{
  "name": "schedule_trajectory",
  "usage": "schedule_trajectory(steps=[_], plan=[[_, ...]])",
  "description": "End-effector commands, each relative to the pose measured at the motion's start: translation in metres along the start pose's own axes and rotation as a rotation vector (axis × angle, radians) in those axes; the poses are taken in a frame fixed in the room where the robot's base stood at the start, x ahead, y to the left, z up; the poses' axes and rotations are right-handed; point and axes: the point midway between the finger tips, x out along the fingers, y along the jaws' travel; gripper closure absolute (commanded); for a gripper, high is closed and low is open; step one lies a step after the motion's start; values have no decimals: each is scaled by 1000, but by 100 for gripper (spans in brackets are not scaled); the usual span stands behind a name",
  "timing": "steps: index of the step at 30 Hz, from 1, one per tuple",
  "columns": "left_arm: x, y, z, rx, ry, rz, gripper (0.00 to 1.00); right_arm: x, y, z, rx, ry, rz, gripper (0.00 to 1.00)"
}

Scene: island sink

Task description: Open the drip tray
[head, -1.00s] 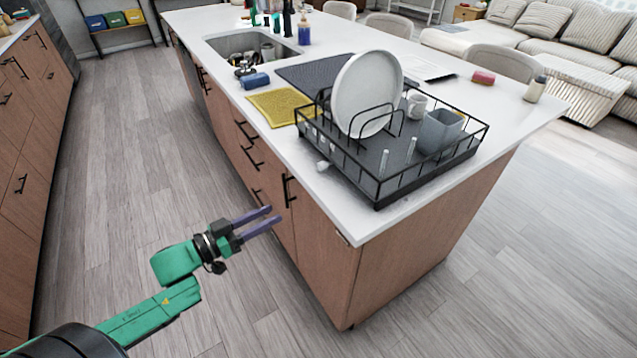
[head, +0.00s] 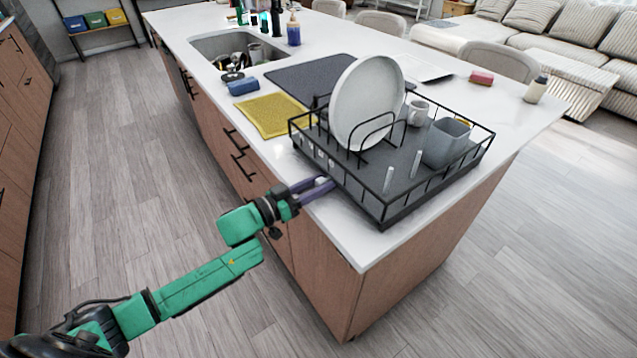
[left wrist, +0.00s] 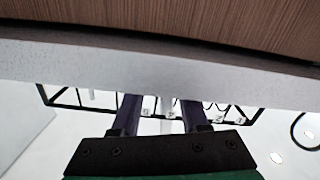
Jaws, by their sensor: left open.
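A black wire dish rack (head: 455,178) stands on the white island counter near its corner. Its dark flat base, which appears to be the drip tray (head: 408,162), shows between the wires; I cannot make out a separate pull-out part. My left gripper (head: 318,186) is open at the counter's edge, beside the rack's near left side. Its purple fingers hide part of the counter edge. In the left wrist view the two fingers (left wrist: 158,104) are apart, with the rack's wires (left wrist: 72,98) beyond them. I cannot tell if they touch anything. My right gripper is not in view.
The rack holds a white plate (head: 367,100), a grey cup (head: 446,142) and a white mug (head: 418,112). A yellow cloth (head: 270,114) and blue sponge (head: 243,87) lie near the sink (head: 236,50). Black cabinet handles (head: 238,158) project below the counter. The floor at left is clear.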

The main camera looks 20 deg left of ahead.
Motion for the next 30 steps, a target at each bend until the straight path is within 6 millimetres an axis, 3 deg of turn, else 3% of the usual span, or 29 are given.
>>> schedule_trajectory(steps=[6, 9, 10, 30], plan=[[0, 0, 1, -1, -1, 0, 56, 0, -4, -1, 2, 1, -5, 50], [0, 0, 0, -1, 0, 0, 94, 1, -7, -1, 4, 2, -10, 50], [0, 0, 0, -1, 0, 0, 100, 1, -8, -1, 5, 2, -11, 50], [0, 0, 0, -1, 0, 0, 100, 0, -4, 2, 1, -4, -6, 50]])
